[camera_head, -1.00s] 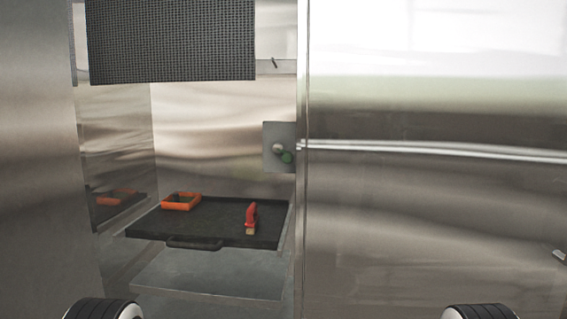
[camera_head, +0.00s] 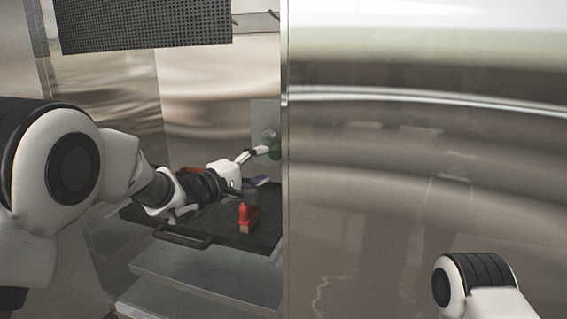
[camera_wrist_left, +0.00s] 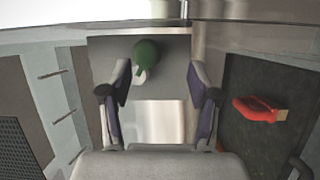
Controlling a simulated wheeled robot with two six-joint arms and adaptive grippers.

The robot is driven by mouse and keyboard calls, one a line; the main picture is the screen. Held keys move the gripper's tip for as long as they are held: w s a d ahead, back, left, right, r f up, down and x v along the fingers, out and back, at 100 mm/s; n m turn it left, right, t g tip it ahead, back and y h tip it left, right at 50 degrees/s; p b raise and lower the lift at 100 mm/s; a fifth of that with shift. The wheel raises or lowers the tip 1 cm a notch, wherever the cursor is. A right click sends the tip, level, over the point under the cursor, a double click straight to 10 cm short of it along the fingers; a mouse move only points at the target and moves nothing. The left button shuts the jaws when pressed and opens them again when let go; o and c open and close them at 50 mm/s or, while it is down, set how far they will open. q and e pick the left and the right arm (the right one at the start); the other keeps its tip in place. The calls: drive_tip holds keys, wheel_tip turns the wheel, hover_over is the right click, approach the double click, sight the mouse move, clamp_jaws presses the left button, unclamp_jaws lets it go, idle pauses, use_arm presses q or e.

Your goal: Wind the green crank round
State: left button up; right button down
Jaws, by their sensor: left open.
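The green crank (camera_head: 275,146) is on a grey plate (camera_head: 262,112) on the right inner side of the metal bay. In the left wrist view the crank's green knob (camera_wrist_left: 147,51) lies ahead between the two fingers, nearer the left one, with a pale part below it. My left gripper (camera_head: 258,168) is open with its fingers spread, reaching close to the knob. I cannot tell whether a finger touches it; I see no grip on it. My right gripper is out of view; only part of my right arm shows at lower right.
A black tray (camera_head: 262,236) lies below my left arm. A dark mesh panel (camera_head: 145,22) hangs above. A steel panel (camera_head: 400,190) closes off the right side.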

sight(273, 153)
use_arm(q)
drive_tip(key=r, duration=0.1)
drive_tip(key=s+r+p, duration=0.1)
drive_tip(key=shift+a+r, duration=0.3)
drive_tip(key=p+x, duration=0.1)
drive_tip(key=x, duration=0.1)
drive_tip(key=f+p+x, duration=0.1)
drive_tip(key=x, duration=0.2)
drive_tip(key=p+x, duration=0.1)
drive_tip(key=x, duration=0.1)
drive_tip(key=shift+w+d+f, duration=0.1)
drive_tip(key=shift+w+f, duration=0.05)
drive_tip(key=shift+w, duration=0.25)
drive_tip(key=shift+s, duration=0.3)
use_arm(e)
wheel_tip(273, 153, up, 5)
use_arm(q)
drive_tip(key=shift+w, duration=0.2)
drive_tip(key=c, duration=1.2)
drive_tip(key=shift+o, duration=0.2)
drive_tip(key=shift+f+b, duration=0.1)
drive_tip(key=shift+b, duration=0.3)
drive_tip(key=n+b, duration=0.1)
drive_tip(key=b, duration=0.3)
drive_tip(key=shift+t, duration=0.3)
drive_tip(key=shift+r, duration=0.4)
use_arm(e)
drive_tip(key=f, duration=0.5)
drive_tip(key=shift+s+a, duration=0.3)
